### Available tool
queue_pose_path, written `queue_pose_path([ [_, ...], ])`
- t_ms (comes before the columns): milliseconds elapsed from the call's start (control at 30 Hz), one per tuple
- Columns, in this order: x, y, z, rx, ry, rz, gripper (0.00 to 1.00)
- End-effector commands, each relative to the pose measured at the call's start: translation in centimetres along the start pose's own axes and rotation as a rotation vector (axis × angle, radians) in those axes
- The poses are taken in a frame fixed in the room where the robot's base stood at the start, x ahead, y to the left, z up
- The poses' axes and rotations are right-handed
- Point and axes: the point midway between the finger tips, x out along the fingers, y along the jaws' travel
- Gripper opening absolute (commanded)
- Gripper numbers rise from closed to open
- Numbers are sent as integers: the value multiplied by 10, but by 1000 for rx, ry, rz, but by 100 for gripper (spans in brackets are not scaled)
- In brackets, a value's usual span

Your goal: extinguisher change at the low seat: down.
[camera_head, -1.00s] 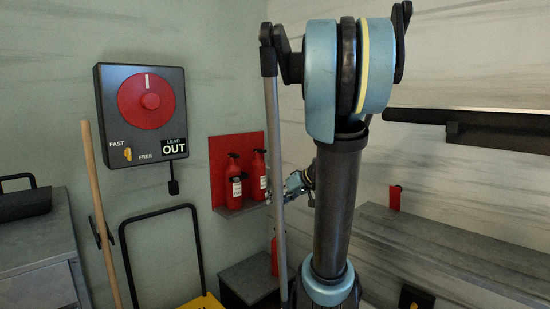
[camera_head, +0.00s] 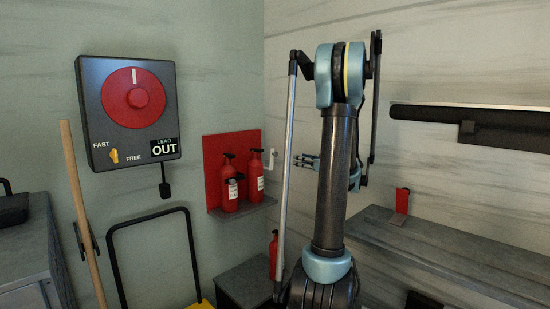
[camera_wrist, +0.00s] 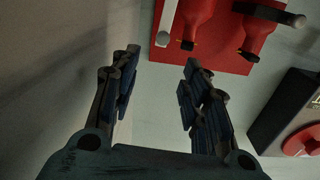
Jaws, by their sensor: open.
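Two red fire extinguishers stand side by side on a small shelf against a red wall board (camera_head: 214,160): the left one (camera_head: 229,190) and the right one (camera_head: 255,184). Another red extinguisher (camera_head: 273,262) stands lower, at a dark grey box (camera_head: 245,283), partly behind my arm. My gripper (camera_head: 298,161) is right of the board at about shelf height, fingers pointing left, partly behind my arm link. In the wrist view my gripper (camera_wrist: 158,82) is open with nothing between its fingers. The wall extinguishers (camera_wrist: 195,18) show there beyond the fingertips, at the top right.
A white hook (camera_head: 268,158) sits beside the board. A black control box (camera_head: 130,112) with a red dial hangs left. A wooden pole (camera_head: 82,205) and a black-handled yellow cart (camera_head: 196,304) stand below it. A grey bench (camera_head: 450,255) runs along the right wall.

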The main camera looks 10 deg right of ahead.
Motion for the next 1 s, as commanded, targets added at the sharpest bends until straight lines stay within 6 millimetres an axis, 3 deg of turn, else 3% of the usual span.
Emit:
queue_pose_path([
  [800, 140, -8, 1, 1, -3, -13, 42],
  [1000, 163, -8, 1, 1, -3, -12, 42],
])
